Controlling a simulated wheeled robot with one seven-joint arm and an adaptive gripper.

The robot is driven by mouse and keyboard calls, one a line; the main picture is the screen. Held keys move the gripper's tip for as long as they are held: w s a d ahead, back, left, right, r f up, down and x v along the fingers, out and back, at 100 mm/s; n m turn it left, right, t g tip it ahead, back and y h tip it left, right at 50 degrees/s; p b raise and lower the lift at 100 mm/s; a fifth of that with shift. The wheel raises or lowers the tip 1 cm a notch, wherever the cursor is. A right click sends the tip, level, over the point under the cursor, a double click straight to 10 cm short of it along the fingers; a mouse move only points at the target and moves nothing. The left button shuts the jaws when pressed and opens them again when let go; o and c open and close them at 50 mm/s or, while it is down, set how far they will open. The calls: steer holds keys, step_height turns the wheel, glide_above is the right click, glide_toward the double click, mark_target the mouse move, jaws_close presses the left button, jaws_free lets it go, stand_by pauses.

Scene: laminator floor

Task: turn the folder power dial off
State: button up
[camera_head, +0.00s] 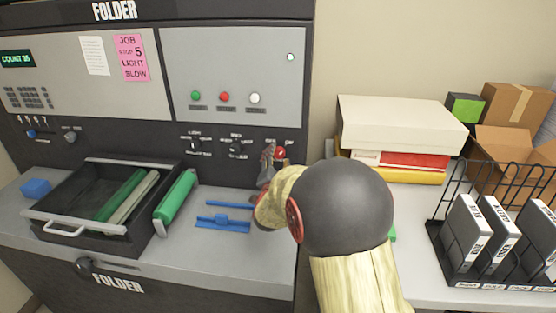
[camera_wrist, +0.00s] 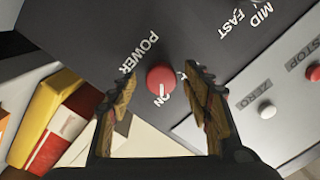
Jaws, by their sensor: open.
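The folder power dial is a red round knob (camera_wrist: 161,80) on the dark panel, below the word POWER in the wrist view. A pale mark on its face points toward the ON label. In the head view the red dial (camera_head: 280,153) sits at the right end of the row of dials. My gripper (camera_wrist: 168,92) is open, with one finger on each side of the dial. I cannot tell whether the fingers touch it. In the head view my arm hides most of the gripper (camera_head: 270,165) and part of the panel's right edge.
Two dark dials (camera_head: 237,146) sit left of the power dial. Green, red and white buttons (camera_head: 225,97) are above. A drawer with rollers (camera_head: 82,235) stands at left. Boxes (camera_head: 400,125) and a wire rack (camera_head: 470,275) stand at right.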

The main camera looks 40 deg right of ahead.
steer(key=shift+w+d+r, duration=0.1)
steer(key=shift+w+d, duration=0.05)
steer(key=shift+d, duration=0.05)
steer(key=shift+c, duration=0.7)
steer(key=c, duration=1)
